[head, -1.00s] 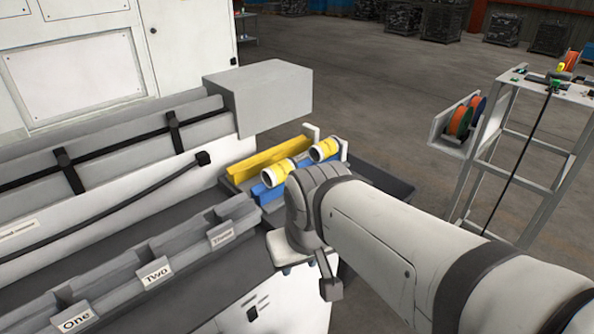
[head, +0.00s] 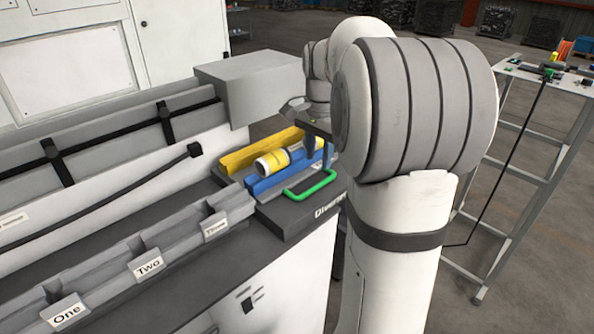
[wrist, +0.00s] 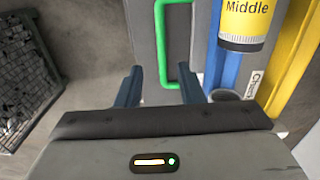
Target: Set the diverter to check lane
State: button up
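The diverter (head: 310,213) is a dark block with its name on the front, at the right end of the bench. A green handle (head: 310,186) stands on it, beside a blue rail (head: 262,184) and a yellow rail (head: 240,158). My gripper (head: 319,152) is above the diverter's far right part, pointing down. In the wrist view my gripper (wrist: 160,82) is open, its blue fingers apart. The green handle (wrist: 161,45) shows beyond and between the fingertips; contact cannot be told. A "Check" label (wrist: 255,82) lies by the yellow rail (wrist: 290,60).
A yellow roll (head: 272,163) lies on the diverter; one marked "Middle" (wrist: 245,18) shows close to my right finger in the wrist view. A grey box (head: 255,85) stands behind. Slots labelled One, Two (head: 148,265) and Three lie left. A cart (head: 535,140) stands right.

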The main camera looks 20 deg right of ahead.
aim_at(318, 186)
jog(key=shift+w+d+f, duration=0.15)
jog(key=shift+f, duration=0.15)
jog(key=shift+f+p, duration=0.45)
jog(key=shift+f, duration=3.15)
grip_shut()
